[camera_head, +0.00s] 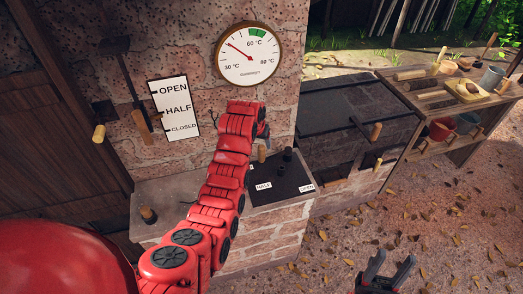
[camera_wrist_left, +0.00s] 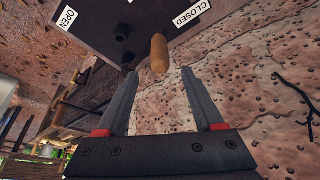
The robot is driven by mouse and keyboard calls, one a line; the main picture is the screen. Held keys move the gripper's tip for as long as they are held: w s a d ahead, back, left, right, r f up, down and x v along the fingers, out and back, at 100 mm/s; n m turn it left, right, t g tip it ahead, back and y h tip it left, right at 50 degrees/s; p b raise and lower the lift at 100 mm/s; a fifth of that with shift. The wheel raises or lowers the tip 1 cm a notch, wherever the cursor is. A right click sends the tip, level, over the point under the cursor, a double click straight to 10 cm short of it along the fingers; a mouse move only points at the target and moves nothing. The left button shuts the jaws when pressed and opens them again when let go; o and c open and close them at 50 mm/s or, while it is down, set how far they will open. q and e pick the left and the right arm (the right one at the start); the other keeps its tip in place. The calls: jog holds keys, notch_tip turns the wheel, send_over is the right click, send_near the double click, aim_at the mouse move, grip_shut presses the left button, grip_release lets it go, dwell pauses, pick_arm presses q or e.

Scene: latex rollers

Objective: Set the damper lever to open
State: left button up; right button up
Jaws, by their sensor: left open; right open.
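The damper lever's wooden handle (camera_head: 262,153) stands at the black plate (camera_head: 285,187) on the brick ledge. In the left wrist view the handle (camera_wrist_left: 159,53) is nearest the CLOSED label (camera_wrist_left: 192,13), with the OPEN label (camera_wrist_left: 67,18) at the far left. My left gripper (camera_wrist_left: 160,75) is open, with the handle's end lined up between its fingertips and no finger visibly touching it. In the head view my left gripper (camera_head: 262,134) is mostly hidden behind my red arm. My right gripper (camera_head: 388,268) is open and empty at the lower right, far from the plate.
Two dark pegs (camera_head: 284,160) stand on the plate beside the handle. A wall sign (camera_head: 175,107) reads OPEN, HALF, CLOSED. A round thermometer (camera_head: 248,54) hangs above. A dark-lidded trough (camera_head: 357,112) and a shelf (camera_head: 450,95) of tools and pots stand to the right.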

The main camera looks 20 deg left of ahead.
aim_at(261, 147)
pick_arm(q)
jog(key=p+x, duration=0.1)
jog(key=x, duration=0.4)
jog(key=shift+f+p, duration=0.1)
jog(key=shift+p, duration=0.3)
jog(key=shift+w+f, duration=0.35)
jog(key=shift+f, duration=0.15)
jog(key=shift+w+f+p, duration=0.15)
jog(key=shift+f+p, duration=0.25)
jog(key=shift+f, duration=0.3)
grip_shut()
dwell(0.4)
